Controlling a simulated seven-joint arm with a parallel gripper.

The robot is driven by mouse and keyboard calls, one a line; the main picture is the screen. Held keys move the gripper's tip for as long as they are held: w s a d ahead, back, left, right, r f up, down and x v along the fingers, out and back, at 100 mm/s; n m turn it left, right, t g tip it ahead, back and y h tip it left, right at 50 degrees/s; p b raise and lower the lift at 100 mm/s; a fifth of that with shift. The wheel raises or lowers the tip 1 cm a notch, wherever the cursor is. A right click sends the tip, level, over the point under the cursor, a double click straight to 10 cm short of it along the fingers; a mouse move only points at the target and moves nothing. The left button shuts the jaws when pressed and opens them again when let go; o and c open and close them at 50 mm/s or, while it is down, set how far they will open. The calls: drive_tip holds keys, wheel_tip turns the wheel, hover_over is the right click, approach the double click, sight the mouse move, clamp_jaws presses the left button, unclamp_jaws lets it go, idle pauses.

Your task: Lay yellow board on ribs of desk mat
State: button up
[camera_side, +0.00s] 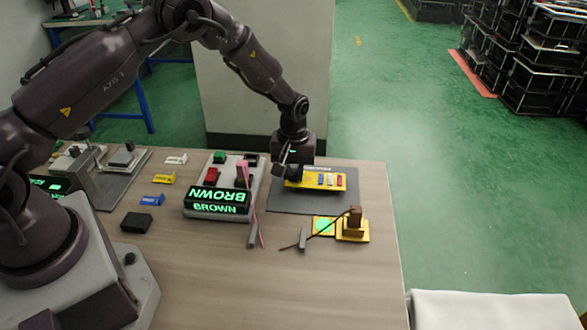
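The yellow board (311,184) is a long flat piece with small blue, white and red parts along it and a dark part at its left end. It is over the dark grey desk mat (283,203), toward the mat's back. I cannot tell whether it rests on the mat or hangs just above it. The mat's ribs cannot be made out. My gripper (286,172) points down at the board's left end, by the dark part. The fingers are small and dark here, so their grip on the board is unclear.
Left of the mat stands a grey panel (217,179) with a lit BROWN display (219,201). In front of the mat are a yellow lever fixture (352,229) and a grey-handled lever (302,239). Small blocks lie farther left. The front of the table (290,290) is clear.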

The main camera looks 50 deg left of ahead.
drive_tip(key=o, duration=0.4)
drive_tip(key=shift+r, duration=0.1)
drive_tip(key=s+d+r+m+t, duration=0.1)
drive_tip(key=s+r, duration=0.1)
drive_tip(key=r, duration=0.9)
drive_tip(key=s+r+m, duration=0.1)
drive_tip(key=s+r, duration=0.2)
drive_tip(key=r, duration=0.9)
drive_tip(key=s+r+m+t, duration=0.1)
drive_tip(key=s+r+m, duration=0.1)
drive_tip(key=s, duration=0.5)
drive_tip(key=s+d+r+m+t, duration=0.1)
drive_tip(key=s+r, duration=0.3)
drive_tip(key=s, duration=0.4)
drive_tip(key=s+d+r+m+t, duration=0.1)
drive_tip(key=s+r+m+t, duration=0.1)
drive_tip(key=s, duration=0.6)
drive_tip(key=shift+s+r+m+t, duration=0.2)
drive_tip(key=shift+r+m+t, duration=0.1)
drive_tip(key=shift+r+m, duration=0.55)
drive_tip(key=shift+f, duration=0.15)
